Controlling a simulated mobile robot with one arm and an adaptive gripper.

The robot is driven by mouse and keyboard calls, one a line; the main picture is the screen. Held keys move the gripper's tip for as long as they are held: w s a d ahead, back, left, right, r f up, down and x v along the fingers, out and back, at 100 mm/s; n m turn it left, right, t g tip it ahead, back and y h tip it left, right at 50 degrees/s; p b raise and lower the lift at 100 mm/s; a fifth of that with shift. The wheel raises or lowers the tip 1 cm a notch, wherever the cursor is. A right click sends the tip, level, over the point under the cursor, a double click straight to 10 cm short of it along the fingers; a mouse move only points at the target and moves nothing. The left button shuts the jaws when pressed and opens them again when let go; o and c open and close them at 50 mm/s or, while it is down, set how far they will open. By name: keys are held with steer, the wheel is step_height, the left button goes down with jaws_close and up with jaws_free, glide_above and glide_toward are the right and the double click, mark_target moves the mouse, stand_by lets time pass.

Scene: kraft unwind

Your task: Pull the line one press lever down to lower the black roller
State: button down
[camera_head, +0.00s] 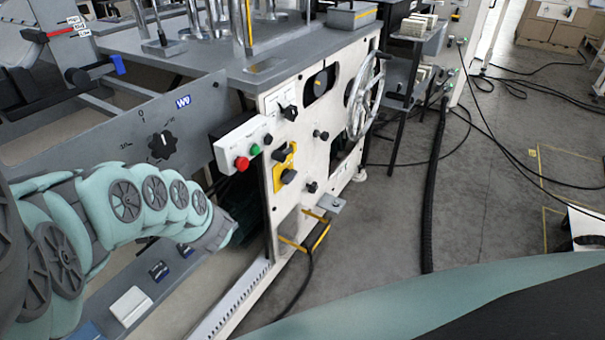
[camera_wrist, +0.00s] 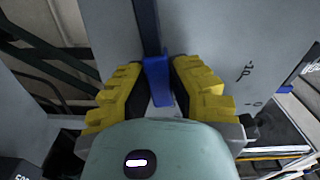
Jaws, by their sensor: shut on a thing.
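My gripper (camera_wrist: 156,72) has its two yellow ribbed fingers shut on the blue handle (camera_wrist: 158,88) of a dark lever (camera_wrist: 147,28) in the wrist view. The dark bar runs from the handle up to the top of that picture. In the head view my arm reaches in from the left, and its end is low in front of the white machine panel (camera_head: 312,150); the fingers and the held handle cannot be made out there. Another lever with a blue end (camera_head: 117,65) shows at the upper left of the head view. I cannot clearly identify the black roller.
A control box (camera_head: 243,148) with red and green buttons and a grey panel with a black rotary knob (camera_head: 162,145) are close to my arm. A handwheel (camera_head: 362,98) and yellow bracket (camera_head: 308,240) stick out from the machine. Cables lie on the open floor (camera_head: 480,190) at right.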

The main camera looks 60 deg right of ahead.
steer(key=shift+d+f+m+b, duration=0.15)
steer(key=shift+f+m+b, duration=0.9)
steer(key=shift+m, duration=0.15)
steer(key=c, duration=0.9)
jaws_free()
steer(key=shift+o, duration=0.2)
steer(key=s, duration=1.2)
steer(key=shift+d+r, duration=0.1)
steer(key=shift+d, duration=0.05)
